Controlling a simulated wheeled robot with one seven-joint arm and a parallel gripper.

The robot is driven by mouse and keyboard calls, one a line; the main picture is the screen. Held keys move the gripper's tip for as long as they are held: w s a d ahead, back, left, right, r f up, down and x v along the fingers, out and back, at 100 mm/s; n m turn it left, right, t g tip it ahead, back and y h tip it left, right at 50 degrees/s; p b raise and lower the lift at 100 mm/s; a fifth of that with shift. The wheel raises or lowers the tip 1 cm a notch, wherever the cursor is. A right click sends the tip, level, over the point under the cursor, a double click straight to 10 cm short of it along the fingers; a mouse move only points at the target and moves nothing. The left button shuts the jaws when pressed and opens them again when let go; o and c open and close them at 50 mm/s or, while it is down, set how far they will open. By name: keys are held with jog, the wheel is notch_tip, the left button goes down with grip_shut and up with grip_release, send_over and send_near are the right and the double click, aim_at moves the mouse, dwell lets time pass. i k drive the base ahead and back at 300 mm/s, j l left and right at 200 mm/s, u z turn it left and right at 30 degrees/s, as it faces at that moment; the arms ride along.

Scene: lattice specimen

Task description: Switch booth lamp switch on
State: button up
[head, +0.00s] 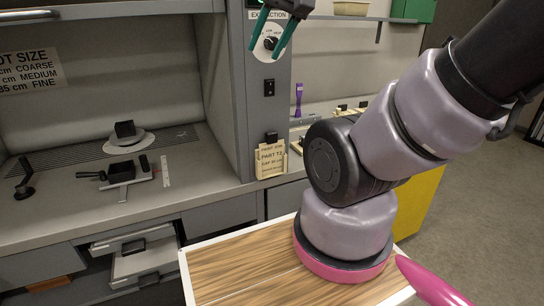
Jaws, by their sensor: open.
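A small black rocker switch (269,87) is set in the grey upright panel (247,120) at the booth's right edge. I take it for the booth lamp switch, but no label for it is readable and its on or off position is too small to tell. My gripper (264,54) is at the top of the head view, with its two teal fingers spread apart and nothing between them. The fingers appear in front of the panel, above the switch, overlapping a round dial (271,43). I cannot tell how far they are from the panel.
An "EXTRACTION" label (268,15) is above the dial. Drawers (142,258) stand partly open below.

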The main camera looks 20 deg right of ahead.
aim_at(270, 84)
jog(key=l, duration=1.85)
